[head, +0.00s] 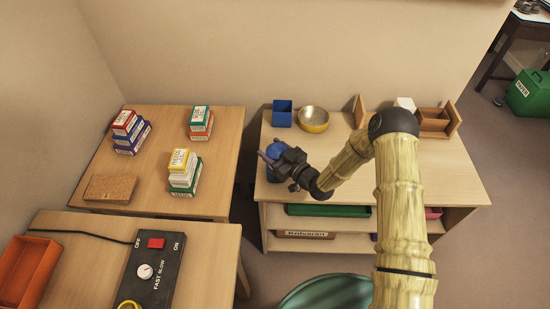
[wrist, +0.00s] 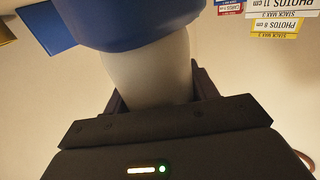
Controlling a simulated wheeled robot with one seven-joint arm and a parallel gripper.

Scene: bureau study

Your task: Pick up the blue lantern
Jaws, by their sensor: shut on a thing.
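The blue lantern (head: 274,149) is at the left end of the light wood shelf unit, partly hidden by my gripper (head: 272,161). In the wrist view its blue part (wrist: 130,22) and pale white body (wrist: 150,75) fill the space between my dark fingers. My gripper is shut on the white body. I cannot tell whether the lantern's base touches the shelf top.
A blue box (head: 282,114), a metal bowl (head: 313,119) and a wooden box (head: 432,121) stand behind on the shelf unit (head: 455,172). Stacked boxes (head: 184,173) and a cork block (head: 109,188) are on the left table. A gap separates the tables.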

